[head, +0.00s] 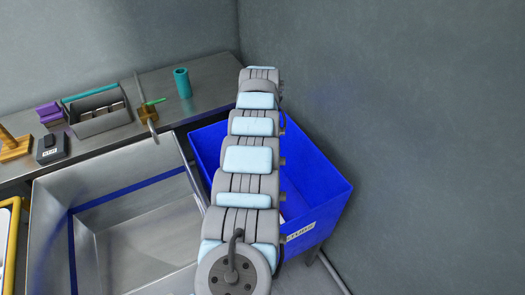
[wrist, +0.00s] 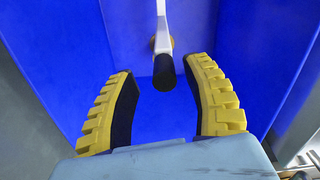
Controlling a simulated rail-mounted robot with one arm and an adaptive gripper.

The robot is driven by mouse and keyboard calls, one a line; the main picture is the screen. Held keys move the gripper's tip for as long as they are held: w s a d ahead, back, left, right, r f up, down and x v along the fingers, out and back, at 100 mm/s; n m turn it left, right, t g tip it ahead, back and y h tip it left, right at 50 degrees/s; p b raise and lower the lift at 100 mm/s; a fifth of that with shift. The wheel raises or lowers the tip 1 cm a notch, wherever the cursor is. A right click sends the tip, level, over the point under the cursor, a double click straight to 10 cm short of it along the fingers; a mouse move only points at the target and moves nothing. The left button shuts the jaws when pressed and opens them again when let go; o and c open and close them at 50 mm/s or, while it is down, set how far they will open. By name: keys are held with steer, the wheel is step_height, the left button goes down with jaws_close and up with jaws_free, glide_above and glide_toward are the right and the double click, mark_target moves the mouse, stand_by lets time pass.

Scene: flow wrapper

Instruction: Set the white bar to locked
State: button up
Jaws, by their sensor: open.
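The white bar (wrist: 161,22) shows at the top middle of the wrist view, in front of a blue surface. It ends in a black grip (wrist: 164,72) that points toward me. A small yellow part (wrist: 154,44) shows behind the bar. My gripper (wrist: 160,68) is open, with one yellow-and-black finger on each side of the black grip. Gaps show between the grip and both fingers, and nothing is held. In the head view my arm hides the gripper, and I cannot make out the white bar there.
A blue bin (head: 325,181) with a partly hidden label stands under and right of my arm. A steel basin (head: 140,236) lies to its left. A bench behind holds a teal cup (head: 182,83), a grey tray (head: 100,122) and purple blocks (head: 49,113). A grey wall closes the right side.

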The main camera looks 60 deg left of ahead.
step_height(320, 180, up, 9)
steer(key=shift+f, duration=0.1)
stand_by(0.7)
